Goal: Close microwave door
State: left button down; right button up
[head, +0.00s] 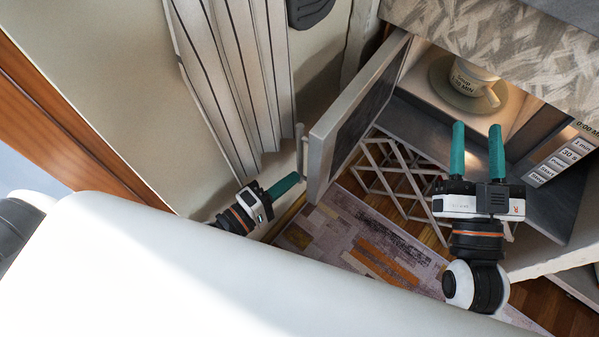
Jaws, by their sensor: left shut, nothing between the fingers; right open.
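The microwave (557,200) has its grey door (360,110) standing wide open, with a light vertical handle (302,150) on its outer side. A mug (473,82) rests on the round plate (440,88) inside the lit interior. My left gripper (297,178) is shut and empty, with its green fingertips close to the lower end of the handle; I cannot tell whether they touch. My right gripper (478,128) is open and empty, its two green fingers pointing up in front of the microwave opening.
A control panel with buttons (565,160) is at the right of the opening. A patterned counter surface (490,30) lies above. A folding lattice rack (395,180) shows below the door, over a patchwork rug (350,235). A pale ribbed panel (225,75) stands left of the door.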

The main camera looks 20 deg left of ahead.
pick_arm(q)
jog(key=shift+x, duration=1.65)
pick_arm(e)
jog(key=shift+s+r+t+y, duration=0.15)
jog(key=shift+s+r+t, duration=0.2)
jog(key=shift+r+t, duration=0.25)
jog(key=shift+s+r+t+y, duration=0.15)
jog(key=shift+s+r+t, duration=0.15)
jog(key=shift+r+t, duration=0.3)
